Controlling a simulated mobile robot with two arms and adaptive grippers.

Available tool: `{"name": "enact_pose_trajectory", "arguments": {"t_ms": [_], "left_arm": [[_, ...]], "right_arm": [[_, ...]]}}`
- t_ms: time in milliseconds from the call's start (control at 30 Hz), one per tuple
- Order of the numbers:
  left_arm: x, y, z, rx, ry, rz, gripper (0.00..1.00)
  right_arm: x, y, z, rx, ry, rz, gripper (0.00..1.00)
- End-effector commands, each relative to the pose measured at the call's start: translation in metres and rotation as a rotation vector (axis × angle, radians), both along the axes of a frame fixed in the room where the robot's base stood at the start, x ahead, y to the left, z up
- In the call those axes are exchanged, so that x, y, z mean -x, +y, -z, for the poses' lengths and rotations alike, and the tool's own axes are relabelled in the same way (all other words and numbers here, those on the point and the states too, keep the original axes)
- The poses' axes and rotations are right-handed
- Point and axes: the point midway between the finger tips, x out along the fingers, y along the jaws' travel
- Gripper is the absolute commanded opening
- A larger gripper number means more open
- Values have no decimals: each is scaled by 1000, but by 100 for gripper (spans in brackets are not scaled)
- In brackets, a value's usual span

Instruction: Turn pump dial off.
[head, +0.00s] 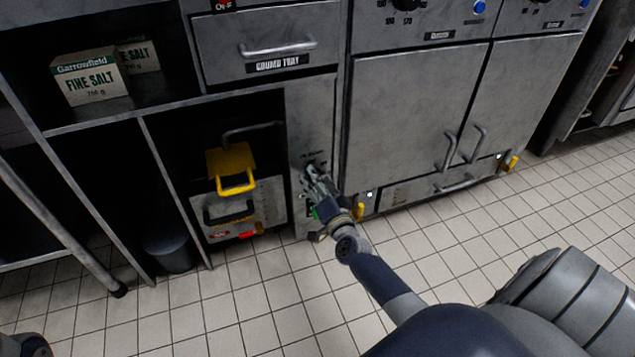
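The pump dial cannot be made out clearly. A small dark fitting shows on the narrow grey panel (311,115) between the filter bay and the fryer doors, and my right gripper covers most of that spot. My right gripper (314,178) is at this panel, its fingertips close to or touching it. Its fingers are too small and overlapped to tell if they are open, shut or holding the dial.
A yellow lever (359,211) sits just right of my gripper, and another yellow lever (511,162) is farther right. Left is an open bay with a yellow bracket (230,160) and a black handle (228,214). A crumb tray drawer (265,45) is above. Tiled floor is clear.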

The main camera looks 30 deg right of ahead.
Motion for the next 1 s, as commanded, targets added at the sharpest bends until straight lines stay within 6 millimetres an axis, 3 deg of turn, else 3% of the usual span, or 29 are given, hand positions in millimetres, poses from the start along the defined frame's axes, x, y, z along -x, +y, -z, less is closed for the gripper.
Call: {"name": "enact_pose_trajectory", "arguments": {"t_ms": [367, 800, 1000], "left_arm": [[0, 0, 0, 1, 1, 0, 40], [0, 0, 0, 2, 2, 0, 40], [0, 0, 0, 2, 2, 0, 40]], "right_arm": [[9, 3, 1, 0, 2, -1, 54], [88, 21, 1, 0, 3, 0, 54], [110, 27, 1, 1, 1, -2, 54]]}}
